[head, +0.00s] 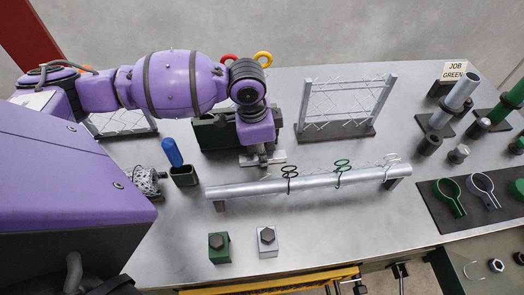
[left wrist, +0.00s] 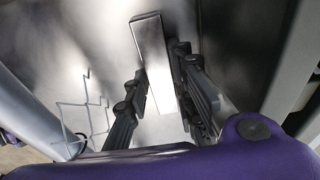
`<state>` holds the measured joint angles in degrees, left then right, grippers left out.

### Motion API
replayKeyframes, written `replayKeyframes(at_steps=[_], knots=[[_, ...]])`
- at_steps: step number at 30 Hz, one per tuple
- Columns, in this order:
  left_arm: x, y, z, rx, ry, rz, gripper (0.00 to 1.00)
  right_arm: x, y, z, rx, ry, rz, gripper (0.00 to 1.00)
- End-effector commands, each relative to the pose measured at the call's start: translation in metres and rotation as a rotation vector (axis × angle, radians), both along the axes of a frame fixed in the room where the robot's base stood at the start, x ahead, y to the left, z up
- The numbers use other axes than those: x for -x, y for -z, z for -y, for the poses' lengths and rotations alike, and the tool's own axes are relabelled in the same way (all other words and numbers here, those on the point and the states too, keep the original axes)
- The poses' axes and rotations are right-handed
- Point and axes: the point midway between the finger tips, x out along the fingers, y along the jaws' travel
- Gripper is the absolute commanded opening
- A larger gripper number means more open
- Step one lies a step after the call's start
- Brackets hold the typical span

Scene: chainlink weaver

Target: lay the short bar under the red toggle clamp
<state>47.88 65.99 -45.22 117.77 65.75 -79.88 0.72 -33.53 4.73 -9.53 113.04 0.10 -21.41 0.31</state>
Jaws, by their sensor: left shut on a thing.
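My left gripper (head: 264,155) points down over the middle of the bench, behind the long silver rail. It is shut on the short bar (head: 279,156), a flat silver piece that sticks out on both sides of the fingers. In the left wrist view the short bar (left wrist: 154,48) lies between the two dark fingers (left wrist: 161,72). The red toggle clamp's handle (head: 229,57) shows as a red loop behind my wrist, beside a yellow loop (head: 263,58). My arm hides the rest of both clamps. My right gripper is not in view.
The long rail (head: 320,183) with several small clips lies just in front of the gripper. A mesh frame (head: 335,132) stands right. Green and silver blocks (head: 268,241) sit in front.

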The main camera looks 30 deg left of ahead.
Motion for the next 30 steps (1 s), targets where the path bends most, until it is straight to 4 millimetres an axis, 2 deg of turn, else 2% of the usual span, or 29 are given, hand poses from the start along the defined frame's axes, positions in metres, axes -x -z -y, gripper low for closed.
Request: replayKeyframes(at_steps=[5, 6, 10, 20, 23, 30], knots=[[-0.001, 0.001, 0.000, 0.001, 0.000, 0.003, 0.00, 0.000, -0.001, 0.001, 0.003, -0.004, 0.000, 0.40], [0.000, 0.002, 0.000, -0.001, 0.000, 0.001, 0.26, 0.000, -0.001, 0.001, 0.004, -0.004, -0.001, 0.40], [0.000, 0.002, 0.000, -0.001, 0.000, 0.001, 0.42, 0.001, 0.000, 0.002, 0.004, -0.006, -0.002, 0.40], [0.000, 0.000, 0.000, -0.001, 0.001, 0.001, 0.42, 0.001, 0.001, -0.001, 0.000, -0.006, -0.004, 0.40], [0.000, -0.011, -0.001, -0.001, 0.001, 0.003, 0.42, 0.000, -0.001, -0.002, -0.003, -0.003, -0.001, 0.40], [0.003, -0.052, -0.006, -0.001, 0.001, 0.004, 0.42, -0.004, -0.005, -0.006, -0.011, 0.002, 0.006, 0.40]])
